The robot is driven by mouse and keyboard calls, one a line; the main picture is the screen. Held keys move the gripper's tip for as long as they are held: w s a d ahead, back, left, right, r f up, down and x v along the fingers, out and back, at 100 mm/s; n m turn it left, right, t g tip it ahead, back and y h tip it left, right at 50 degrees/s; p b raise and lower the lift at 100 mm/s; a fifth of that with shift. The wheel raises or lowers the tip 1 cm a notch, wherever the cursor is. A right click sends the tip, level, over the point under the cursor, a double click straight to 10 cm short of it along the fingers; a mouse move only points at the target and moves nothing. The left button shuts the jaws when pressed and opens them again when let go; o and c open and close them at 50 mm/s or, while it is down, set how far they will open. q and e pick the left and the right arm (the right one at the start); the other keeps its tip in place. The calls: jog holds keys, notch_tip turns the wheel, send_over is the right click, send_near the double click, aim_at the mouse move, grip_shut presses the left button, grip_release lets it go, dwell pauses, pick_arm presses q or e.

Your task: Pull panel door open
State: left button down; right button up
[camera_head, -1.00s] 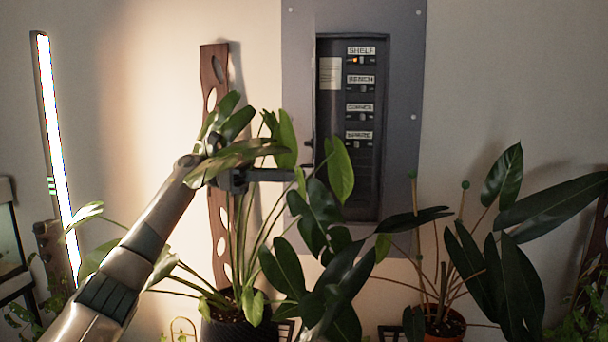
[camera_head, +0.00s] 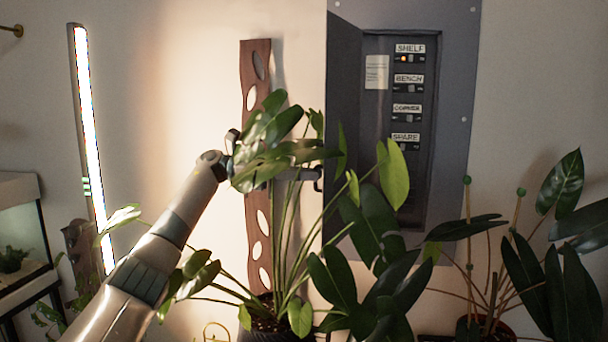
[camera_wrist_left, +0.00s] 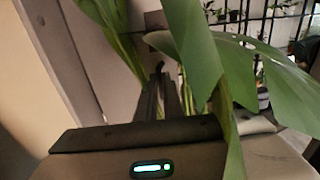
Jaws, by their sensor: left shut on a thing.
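The panel door (camera_head: 343,110) is swung open on the left side of the grey wall panel (camera_head: 452,150), with its dark inner face showing at a steep angle. My left gripper (camera_head: 314,175) is at the door's free edge, shut on the door's handle (camera_head: 319,184), partly behind leaves. In the left wrist view the two dark fingers (camera_wrist_left: 166,98) reach forward together, and their tips meet a small dark piece, partly hidden by leaves. Inside the panel are labelled switches (camera_head: 409,84), with an orange light at the top one. My right gripper is not in view.
A potted plant (camera_head: 290,245) stands before the panel, its leaves overlapping my left gripper. A second plant (camera_head: 535,275) is at the right. A wavy wooden board (camera_head: 256,75) and a lit tube lamp (camera_head: 90,140) stand left. A glass tank (camera_head: 20,235) is at far left.

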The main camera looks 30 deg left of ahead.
pick_arm(q)
jog(key=shift+w+a+r, duration=0.1)
jog(key=shift+w+r, duration=0.15)
jog(key=shift+w, duration=0.1)
jog(key=shift+d, duration=0.2)
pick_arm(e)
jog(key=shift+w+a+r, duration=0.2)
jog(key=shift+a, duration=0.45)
